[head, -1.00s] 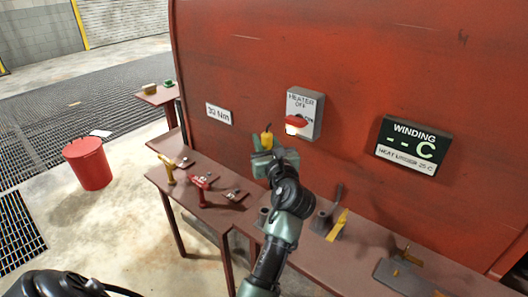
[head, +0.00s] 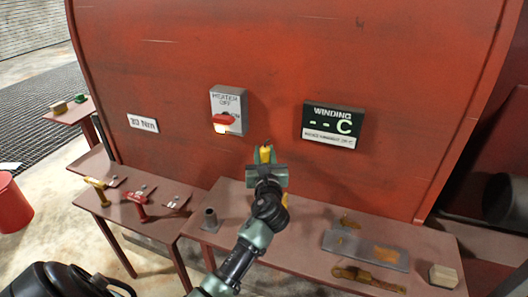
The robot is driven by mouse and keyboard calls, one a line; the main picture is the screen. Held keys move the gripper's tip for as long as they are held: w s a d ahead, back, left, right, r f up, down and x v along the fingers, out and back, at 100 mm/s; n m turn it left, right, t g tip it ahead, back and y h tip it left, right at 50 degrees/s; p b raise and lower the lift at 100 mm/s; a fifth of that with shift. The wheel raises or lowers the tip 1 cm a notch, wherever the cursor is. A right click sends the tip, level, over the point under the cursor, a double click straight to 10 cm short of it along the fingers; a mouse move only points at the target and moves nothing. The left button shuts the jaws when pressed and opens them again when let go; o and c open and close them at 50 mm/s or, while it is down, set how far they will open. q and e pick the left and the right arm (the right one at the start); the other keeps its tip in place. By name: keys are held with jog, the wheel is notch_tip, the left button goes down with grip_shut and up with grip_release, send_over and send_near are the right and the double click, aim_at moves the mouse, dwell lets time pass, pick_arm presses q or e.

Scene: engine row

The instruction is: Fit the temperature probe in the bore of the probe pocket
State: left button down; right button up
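My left gripper (head: 266,168) is over the bench in front of the red machine, below and between the heater switch and winding display. It is shut on a yellow piece (head: 265,153), which stands up between its fingers; this looks like the temperature probe's handle, and its lower part is hidden. A short grey upright tube on a base (head: 209,220), possibly the probe pocket, stands on the bench to the gripper's left, apart from it. Another yellow piece (head: 285,200) shows partly behind the gripper. My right gripper is not in view.
The heater switch box (head: 228,108) and winding display (head: 333,125), reading "--C", are on the machine. A grey plate (head: 365,250), a brown-handled tool (head: 368,280) and a block (head: 443,276) lie on the right bench. Yellow (head: 98,190) and red (head: 138,206) tools are at left.

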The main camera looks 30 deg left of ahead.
pick_arm(q)
jog(key=shift+r+p, duration=0.15)
jog(key=shift+p, duration=0.15)
jog(key=shift+f, duration=0.3)
jog(key=shift+f+b, duration=2)
jog(key=shift+f, duration=0.7)
jog(key=shift+p, duration=0.35)
jog(key=shift+p, duration=0.45)
jog(key=shift+s+f+b, duration=0.1)
jog(key=shift+f+b, duration=2)
jog(key=shift+f, duration=0.75)
